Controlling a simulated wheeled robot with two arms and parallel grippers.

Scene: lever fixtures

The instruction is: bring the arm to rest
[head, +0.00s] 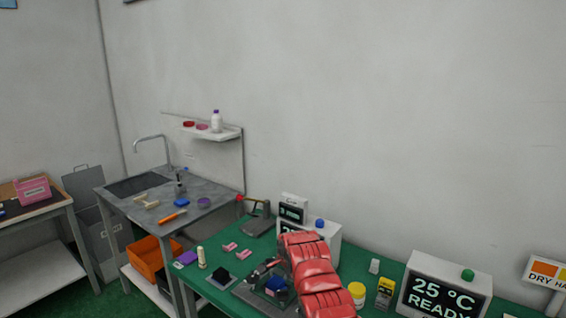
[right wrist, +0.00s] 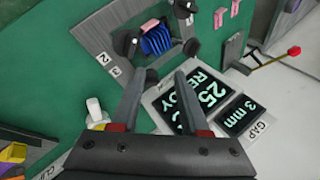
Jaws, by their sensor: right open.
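My right arm, with red covers, reaches over the green bench in the head view. Its dark gripper (head: 264,272) is above a grey fixture plate (head: 245,294) with a blue ribbed block. In the right wrist view the gripper (right wrist: 167,76) is open, with nothing between its fingers. Beyond the fingertips, the plate (right wrist: 97,38) bears the labels 2 and 3, dark knobs and the blue ribbed block (right wrist: 156,40). Whether the fingers touch a knob is unclear. A lever with a red tip (head: 239,198) stands farther back. My left gripper is not in view.
Display boxes stand along the wall side, one reading 25 °C READY (head: 447,287). A yellow-lidded jar (head: 357,292) and a yellow box (head: 385,291) are right of my arm. Pink blocks (head: 243,254) and a black block (head: 221,277) lie left. A sink table (head: 130,187) stands beyond.

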